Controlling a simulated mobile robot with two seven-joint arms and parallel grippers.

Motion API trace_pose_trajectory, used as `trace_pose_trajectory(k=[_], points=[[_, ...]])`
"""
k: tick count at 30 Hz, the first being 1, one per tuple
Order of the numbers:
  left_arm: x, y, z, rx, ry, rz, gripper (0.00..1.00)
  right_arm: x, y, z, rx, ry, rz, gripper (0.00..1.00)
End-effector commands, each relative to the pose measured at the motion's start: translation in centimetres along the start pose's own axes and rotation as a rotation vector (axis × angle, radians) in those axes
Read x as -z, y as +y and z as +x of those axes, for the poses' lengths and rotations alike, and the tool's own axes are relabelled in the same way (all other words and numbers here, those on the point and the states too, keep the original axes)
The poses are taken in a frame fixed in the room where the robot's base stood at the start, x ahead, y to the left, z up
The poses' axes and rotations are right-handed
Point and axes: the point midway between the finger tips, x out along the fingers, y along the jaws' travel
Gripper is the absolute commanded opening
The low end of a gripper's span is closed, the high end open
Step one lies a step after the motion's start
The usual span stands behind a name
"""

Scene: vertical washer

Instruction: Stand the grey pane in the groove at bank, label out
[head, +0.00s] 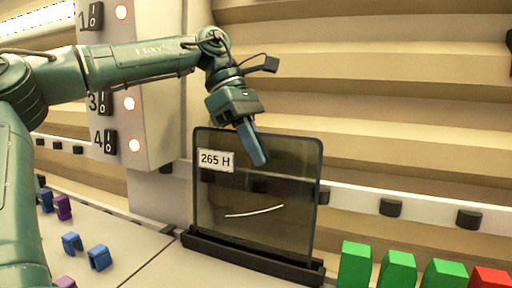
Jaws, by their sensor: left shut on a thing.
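The grey pane (270,220) is a dark see-through sheet with a black frame, in the middle of the head view. It stands upright at the black grooved base (250,259), whose groove hides its lower edge; I cannot tell how fully it is seated. A white label reading "265 H" (216,161) faces me at its upper left. My left gripper (257,155) reaches down from above and is shut on the pane's top edge, right of the label. My right gripper is not in view.
Green blocks (397,270) and a red block (489,278) stand at the lower right. Small blue clips (98,257) and purple clips (63,207) lie at the left. A panel with numbered switches (105,141) and lit lamps rises behind my left arm.

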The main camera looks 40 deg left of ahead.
Motion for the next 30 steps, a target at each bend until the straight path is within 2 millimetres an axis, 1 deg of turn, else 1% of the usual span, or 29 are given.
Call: trace_pose_trajectory(k=[8,9,18,28,29,30], points=[[0.04,-0.02,0.15,-0.003,-0.003,0.002,0.00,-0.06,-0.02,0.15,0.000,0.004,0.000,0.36],[0.04,-0.02,0.16,-0.003,-0.003,0.002,0.06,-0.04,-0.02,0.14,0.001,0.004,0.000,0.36],[0.11,-0.01,0.23,-0.001,-0.001,0.001,0.31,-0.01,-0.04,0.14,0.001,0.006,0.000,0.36],[0.25,0.01,0.39,0.002,0.002,-0.001,0.31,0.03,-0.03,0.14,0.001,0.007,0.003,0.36],[0.24,0.01,0.38,0.002,0.002,-0.001,0.31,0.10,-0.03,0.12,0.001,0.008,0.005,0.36],[0.23,0.01,0.36,0.002,0.001,-0.001,0.31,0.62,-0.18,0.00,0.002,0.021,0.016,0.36]])
